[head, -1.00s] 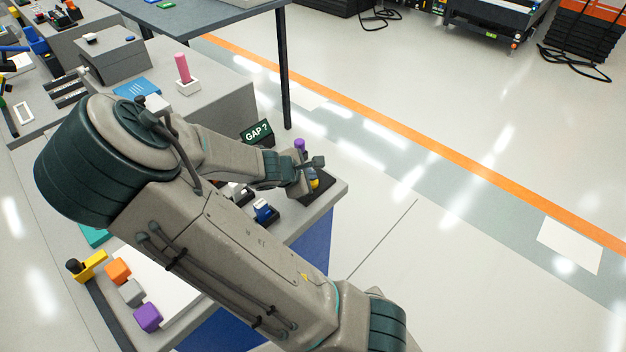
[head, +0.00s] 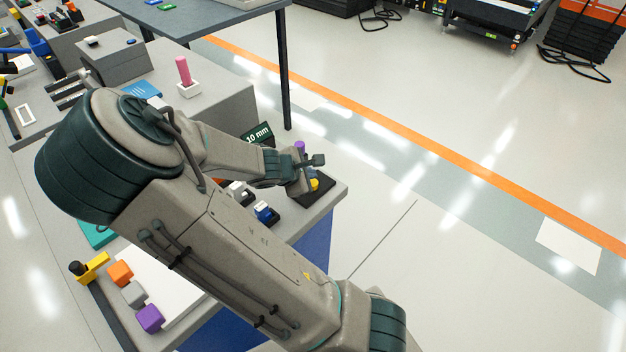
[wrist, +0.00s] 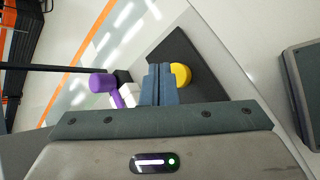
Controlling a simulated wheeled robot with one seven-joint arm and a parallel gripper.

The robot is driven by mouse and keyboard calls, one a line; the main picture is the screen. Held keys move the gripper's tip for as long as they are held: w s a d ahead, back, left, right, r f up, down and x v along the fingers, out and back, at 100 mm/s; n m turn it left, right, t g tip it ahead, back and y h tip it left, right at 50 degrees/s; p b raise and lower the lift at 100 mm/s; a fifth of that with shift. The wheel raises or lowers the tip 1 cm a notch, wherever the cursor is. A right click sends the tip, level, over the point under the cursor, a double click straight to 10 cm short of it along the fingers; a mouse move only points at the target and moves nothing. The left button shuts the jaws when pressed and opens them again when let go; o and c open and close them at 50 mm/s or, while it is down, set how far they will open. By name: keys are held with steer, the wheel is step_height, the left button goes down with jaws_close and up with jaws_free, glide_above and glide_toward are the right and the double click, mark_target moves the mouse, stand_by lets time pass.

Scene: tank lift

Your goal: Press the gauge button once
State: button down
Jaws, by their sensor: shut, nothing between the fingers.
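The gauge's dark display (head: 258,134) stands on the bench behind my wrist and reads "10 mm". Beside my gripper (head: 300,180) sits a dark pad (head: 319,191) with a yellow round piece (head: 314,184) and a purple knob (head: 299,146) near it. In the wrist view my shut, empty fingers (wrist: 159,72) overlap the left edge of the yellow piece (wrist: 181,80); whether they touch it I cannot tell. Which piece is the gauge button is not clear.
A blue-and-white block (head: 264,212) sits on the bench near my forearm. Orange, grey and purple cubes (head: 149,318) lie at the front left. The floor to the right is open.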

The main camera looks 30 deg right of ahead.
step_height(320, 180, up, 5)
steer(key=p, duration=0.4)
stand_by(1.0)
